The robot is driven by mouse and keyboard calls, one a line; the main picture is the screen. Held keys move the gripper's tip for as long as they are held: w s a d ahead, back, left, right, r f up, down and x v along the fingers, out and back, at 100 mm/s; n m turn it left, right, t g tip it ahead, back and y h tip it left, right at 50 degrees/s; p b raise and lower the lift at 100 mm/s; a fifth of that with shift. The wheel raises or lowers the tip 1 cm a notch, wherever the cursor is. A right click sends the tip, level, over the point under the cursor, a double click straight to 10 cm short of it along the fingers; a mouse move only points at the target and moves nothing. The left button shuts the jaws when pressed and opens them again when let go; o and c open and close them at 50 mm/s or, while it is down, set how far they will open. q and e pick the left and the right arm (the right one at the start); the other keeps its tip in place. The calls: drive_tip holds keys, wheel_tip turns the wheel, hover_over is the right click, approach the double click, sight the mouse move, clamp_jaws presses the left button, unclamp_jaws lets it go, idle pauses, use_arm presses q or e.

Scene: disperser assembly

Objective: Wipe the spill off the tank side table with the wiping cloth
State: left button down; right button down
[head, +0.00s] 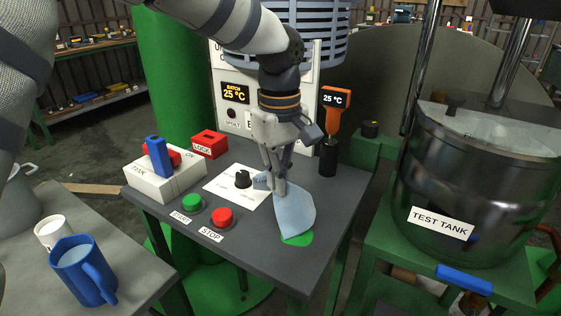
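The tank side table (265,258) is a dark grey top in the middle of the head view. My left gripper (279,186) points down over its right half and is shut on the light blue wiping cloth (295,212). The cloth hangs from the fingers and its lower end reaches down to the tabletop or just above it. A bright green spill (298,239) shows under the cloth's lower edge; the cloth hides the rest of it. My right gripper is not in view.
An orange thermometer (336,110) stands behind. The test tank (470,180) is to the right. A blue jug (82,270) stands front left.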

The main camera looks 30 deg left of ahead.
sight(280, 212)
use_arm(q)
drive_tip(key=shift+f, duration=1.55)
drive_tip(key=c, duration=0.8)
unclamp_jaws()
drive_tip(key=shift+f, duration=1.35)
drive_tip(key=shift+s+f, duration=0.15)
drive_tip(key=shift+s, duration=0.05)
clamp_jaws()
